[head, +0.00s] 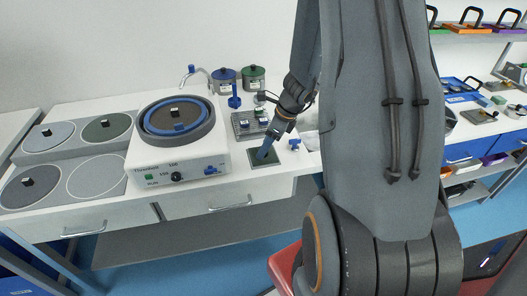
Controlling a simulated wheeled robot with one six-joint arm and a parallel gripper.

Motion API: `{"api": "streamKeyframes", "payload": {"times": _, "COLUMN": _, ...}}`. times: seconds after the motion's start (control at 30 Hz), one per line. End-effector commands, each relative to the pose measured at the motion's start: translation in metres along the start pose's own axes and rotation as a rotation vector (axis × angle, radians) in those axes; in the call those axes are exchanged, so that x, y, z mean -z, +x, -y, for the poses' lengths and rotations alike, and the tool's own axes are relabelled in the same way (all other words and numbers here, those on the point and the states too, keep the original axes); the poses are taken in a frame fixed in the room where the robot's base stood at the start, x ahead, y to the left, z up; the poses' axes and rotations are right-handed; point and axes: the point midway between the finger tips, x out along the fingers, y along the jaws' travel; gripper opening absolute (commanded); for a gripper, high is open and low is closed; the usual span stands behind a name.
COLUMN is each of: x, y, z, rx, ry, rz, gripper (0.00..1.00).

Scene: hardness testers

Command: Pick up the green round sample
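I cannot make out a green round sample; anything between or under the fingertips is hidden.
A white polishing machine (178,160) stands left of the pad. Several flat discs (95,178) lie further left. A grey rack (243,125) with small pieces is behind the pad, and a small blue-and-white piece (294,144) lies right of it. Lidded pots (253,78) stand at the back.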

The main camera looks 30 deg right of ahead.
Motion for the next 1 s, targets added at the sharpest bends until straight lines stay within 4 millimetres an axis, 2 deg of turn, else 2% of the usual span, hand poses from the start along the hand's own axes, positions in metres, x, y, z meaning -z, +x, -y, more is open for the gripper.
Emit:
{"api": "streamKeyframes", "payload": {"times": 0.1, "x": 0.0, "y": 0.0066, "z": 0.0001, "rx": 0.0, "ry": 0.0, "rz": 0.0, "gripper": 0.52}}
{"api": "streamKeyframes", "payload": {"times": 0.33, "x": 0.0001, "y": 0.0071, "z": 0.0002, "rx": 0.001, "ry": 0.0, "rz": 0.0, "gripper": 0.52}}
{"api": "streamKeyframes", "payload": {"times": 0.63, "x": 0.0002, "y": 0.007, "z": 0.0, "rx": 0.0, "ry": 0.0, "rz": 0.0, "gripper": 0.01}}
{"api": "streamKeyframes", "payload": {"times": 1.0, "x": -0.0014, "y": 0.0035, "z": 0.0004, "rx": 0.002, "ry": -0.001, "rz": 0.001, "gripper": 0.0}}
